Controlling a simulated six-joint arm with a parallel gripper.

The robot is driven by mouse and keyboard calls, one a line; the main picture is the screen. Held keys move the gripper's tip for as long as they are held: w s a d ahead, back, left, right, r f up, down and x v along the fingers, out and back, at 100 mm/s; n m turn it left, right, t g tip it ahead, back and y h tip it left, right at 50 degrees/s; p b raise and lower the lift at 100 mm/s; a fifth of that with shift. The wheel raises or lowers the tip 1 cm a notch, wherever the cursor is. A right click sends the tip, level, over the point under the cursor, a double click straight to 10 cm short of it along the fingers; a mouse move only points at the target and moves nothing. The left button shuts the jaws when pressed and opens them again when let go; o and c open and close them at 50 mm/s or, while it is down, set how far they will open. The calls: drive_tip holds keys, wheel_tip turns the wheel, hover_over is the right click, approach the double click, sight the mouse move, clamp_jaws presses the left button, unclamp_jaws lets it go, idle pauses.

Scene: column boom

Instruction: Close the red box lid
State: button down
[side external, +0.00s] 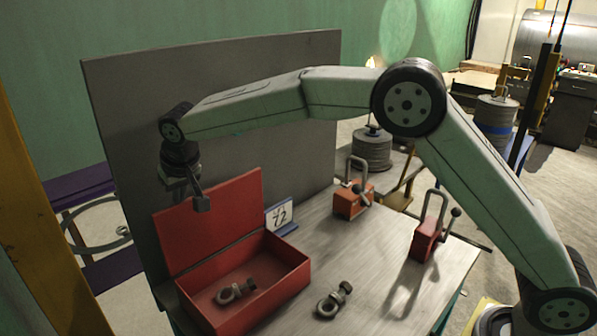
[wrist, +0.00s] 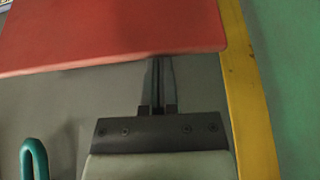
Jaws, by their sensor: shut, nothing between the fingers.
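The red box (side external: 285,277) sits at the front left of the table. Its red lid (side external: 222,222) stands open, tilted up at the back edge of the box. A grey metal shackle (side external: 236,291) lies inside the box. My gripper (side external: 201,203) is shut and empty, close to the upper edge of the lid, and overlaps it in the side view. In the wrist view, the lid (wrist: 120,32) fills the upper left. The shut fingers (wrist: 157,68) reach its near edge there; I cannot tell whether they touch it.
A second shackle (side external: 334,300) lies on the table (side external: 385,270) right of the box. A number card (side external: 281,216) stands behind the box. An orange clamp block (side external: 352,202) and a red one (side external: 428,240) stand farther right. A grey panel (side external: 120,130) rises behind.

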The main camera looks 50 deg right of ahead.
drive_tip(key=s+f, duration=0.2)
drive_tip(key=s, duration=0.4)
idle(2.1)
drive_tip(key=shift+w+r, duration=0.1)
drive_tip(key=shift+r, duration=0.05)
wheel_tip(320, 180, up, 6)
drive_tip(key=shift+r, duration=0.2)
idle(0.7)
drive_tip(key=shift+w+d+f, duration=0.1)
drive_tip(key=shift+d, duration=0.05)
idle(1.0)
drive_tip(key=s+d+f+g, duration=0.1)
drive_tip(key=s+d+f, duration=0.6)
drive_tip(key=s+d, duration=0.3)
drive_tip(key=s+d+f+g, duration=0.1)
drive_tip(key=s+d+f, duration=0.7)
drive_tip(key=s, duration=0.7)
drive_tip(key=d, duration=0.2)
drive_tip(key=shift+s+d, duration=0.35)
